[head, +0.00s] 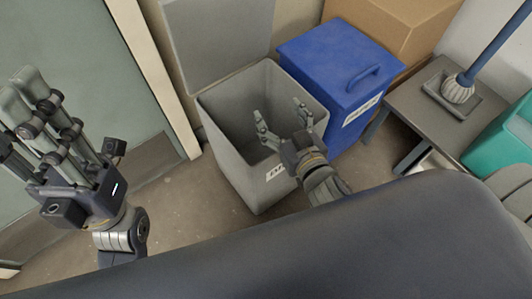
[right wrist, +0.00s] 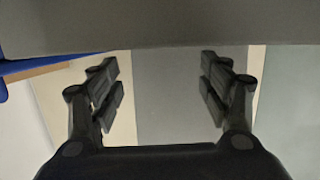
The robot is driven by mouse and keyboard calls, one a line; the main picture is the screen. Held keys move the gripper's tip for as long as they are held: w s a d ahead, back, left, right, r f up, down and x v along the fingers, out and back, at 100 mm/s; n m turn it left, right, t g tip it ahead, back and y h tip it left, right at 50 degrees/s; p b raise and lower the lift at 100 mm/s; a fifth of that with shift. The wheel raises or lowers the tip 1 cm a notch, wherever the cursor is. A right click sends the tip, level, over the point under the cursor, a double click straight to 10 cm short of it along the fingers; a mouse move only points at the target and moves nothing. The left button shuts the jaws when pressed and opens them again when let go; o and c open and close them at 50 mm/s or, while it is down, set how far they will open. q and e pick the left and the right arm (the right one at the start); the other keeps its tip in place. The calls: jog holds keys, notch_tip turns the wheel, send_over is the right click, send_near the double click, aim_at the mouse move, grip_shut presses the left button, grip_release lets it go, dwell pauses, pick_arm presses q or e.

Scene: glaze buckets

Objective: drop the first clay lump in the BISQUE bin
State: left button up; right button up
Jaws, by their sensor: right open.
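A grey bin (head: 227,134) stands open on the floor, its lid (head: 218,40) raised at the back. A white label on its front is partly covered by my right arm, so I cannot read it. My right gripper (head: 280,112) is over the bin's mouth, fingers apart. In the right wrist view the right gripper (right wrist: 161,88) has nothing between its fingers. No clay lump shows in either view; part of the bin's inside is hidden. My left gripper (head: 38,88) is raised at the left, fingers upward; its opening is unclear.
A blue bin (head: 325,55) with a shut, handled lid stands right beside the grey one. A cardboard box (head: 395,22) is behind it. A low grey table (head: 408,95) holds a tray with a brush (head: 458,88). A teal container (head: 508,135) is at the right edge.

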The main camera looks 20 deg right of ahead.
jog(key=v, duration=0.6)
jog(key=shift+s, duration=0.3)
jog(key=shift+r, duration=0.15)
